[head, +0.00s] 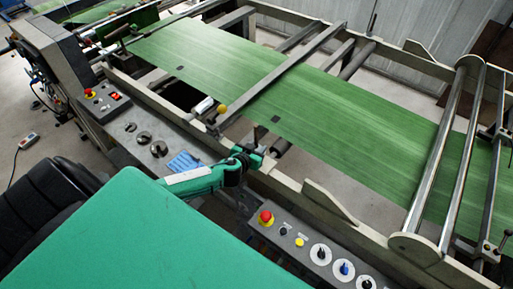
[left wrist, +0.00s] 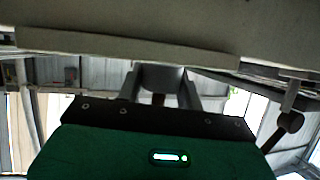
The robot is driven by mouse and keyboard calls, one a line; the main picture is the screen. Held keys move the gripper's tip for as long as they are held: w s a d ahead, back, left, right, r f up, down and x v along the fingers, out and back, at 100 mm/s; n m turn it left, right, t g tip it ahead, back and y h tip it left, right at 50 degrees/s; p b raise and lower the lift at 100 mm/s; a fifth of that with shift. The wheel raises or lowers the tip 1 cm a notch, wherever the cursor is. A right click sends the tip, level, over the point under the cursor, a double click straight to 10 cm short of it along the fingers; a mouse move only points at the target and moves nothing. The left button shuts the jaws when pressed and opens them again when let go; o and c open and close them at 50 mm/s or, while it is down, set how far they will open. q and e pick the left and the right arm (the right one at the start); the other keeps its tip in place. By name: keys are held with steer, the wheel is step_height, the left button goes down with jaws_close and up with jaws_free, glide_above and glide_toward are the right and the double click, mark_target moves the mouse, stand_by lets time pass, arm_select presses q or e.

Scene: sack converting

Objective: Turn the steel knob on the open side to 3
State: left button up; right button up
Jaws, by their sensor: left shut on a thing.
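My left gripper (head: 246,163) is at the near rail of the machine, past the end of my green forearm. In the left wrist view its two grey fingers (left wrist: 160,90) are shut on a grey metallic piece between them, close under a pale beam. This looks like the steel knob, but its shape is mostly hidden. Its scale and pointer do not show, so I cannot tell its setting. A black knob (head: 320,254) and a blue knob (head: 345,268) sit on white dials on the near panel, apart from my gripper. My right gripper is not in view.
A red emergency button (head: 265,216) and a yellow button (head: 299,243) are on the same panel. The green web (head: 330,100) runs across the machine under a crossbar and steel rollers (head: 440,165). A blue cloth (head: 185,162) lies on the ledge beside my forearm.

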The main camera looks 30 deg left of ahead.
arm_select(q)
steer(key=m+h, duration=0.2)
steer(key=h, duration=0.1)
steer(key=shift+a+m+b, duration=0.1)
steer(key=shift+m+b, duration=0.2)
steer(key=shift+b, duration=0.1)
steer(key=m+g+h, duration=0.1)
steer(key=m+h, duration=0.2)
steer(key=h, duration=0.1)
steer(key=shift+w+r+m, duration=0.1)
steer(key=shift+r+m, duration=0.05)
steer(key=shift+m, duration=0.15)
steer(key=shift+m+g+h, duration=0.6)
steer(key=shift+m+h, duration=0.3)
steer(key=shift+h, duration=0.1)
steer(key=m+g+h, duration=0.1)
steer(key=m+g+h+b, duration=0.1)
steer(key=m, duration=0.1)
steer(key=shift+f+g+h, duration=0.2)
steer(key=shift+g+h, duration=0.1)
steer(key=shift+m+g+h+b, duration=0.8)
steer(key=shift+m+g+b, duration=0.1)
steer(key=shift+m+g, duration=0.25)
steer(key=shift+r+m, duration=0.1)
steer(key=shift+m, duration=0.15)
steer(key=o, duration=1)
